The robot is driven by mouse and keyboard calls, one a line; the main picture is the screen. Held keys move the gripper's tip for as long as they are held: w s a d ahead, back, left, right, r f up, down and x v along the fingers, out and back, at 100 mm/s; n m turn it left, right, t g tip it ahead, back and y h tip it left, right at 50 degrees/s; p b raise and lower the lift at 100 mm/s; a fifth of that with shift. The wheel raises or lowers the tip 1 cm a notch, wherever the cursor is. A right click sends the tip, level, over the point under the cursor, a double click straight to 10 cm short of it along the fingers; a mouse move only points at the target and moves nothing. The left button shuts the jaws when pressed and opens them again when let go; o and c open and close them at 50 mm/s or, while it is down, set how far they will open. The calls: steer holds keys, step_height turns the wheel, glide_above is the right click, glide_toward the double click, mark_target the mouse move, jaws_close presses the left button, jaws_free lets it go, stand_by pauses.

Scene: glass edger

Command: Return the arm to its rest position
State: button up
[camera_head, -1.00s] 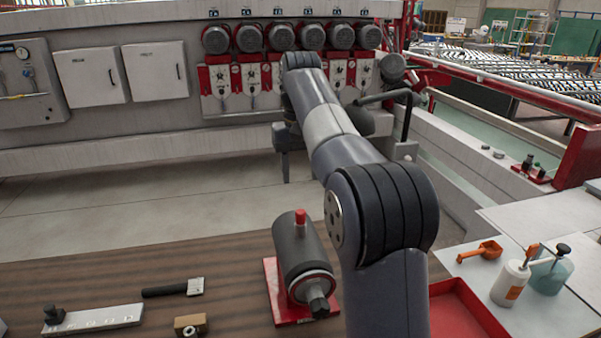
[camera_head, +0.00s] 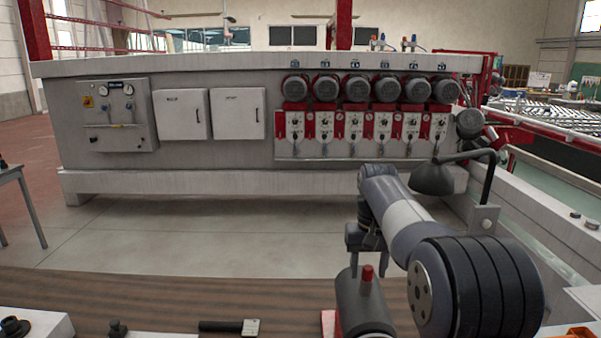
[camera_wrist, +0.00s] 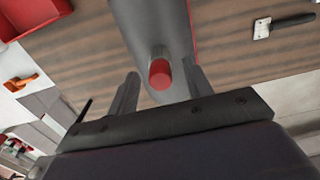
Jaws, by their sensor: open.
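My gripper (camera_head: 368,268) hangs past the far end of my bent arm, fingers down, near the grey cylinder with a red cap. In the wrist view my gripper (camera_wrist: 162,88) is open and empty, its two dark fingers apart. The cylinder (camera_head: 362,305) stands out at the bottom of the head view, and its red cap (camera_wrist: 160,72) appears between the fingers in the wrist view. I cannot tell the gap between cap and fingers; no contact is visible.
A brush (camera_head: 230,326) lies on the wooden bench (camera_head: 150,290). A long grey machine (camera_head: 230,150) with several motors stands behind open floor. A dark lamp (camera_head: 432,180) on a bent stem is beside my arm. The wrist view shows a red tray (camera_wrist: 30,16) and orange scoop (camera_wrist: 20,82).

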steer(key=shift+r, duration=0.45)
steer(key=shift+f, duration=0.15)
step_height(320, 180, up, 10)
step_height(320, 180, down, 11)
steer(key=shift+r, duration=0.2)
step_height(320, 180, up, 5)
steer(key=p, duration=0.3)
steer(key=shift+r, duration=0.2)
steer(key=shift+f+b, duration=0.65)
steer(key=shift+b, duration=0.3)
steer(key=shift+r, duration=0.1)
steer(key=shift+r, duration=0.15)
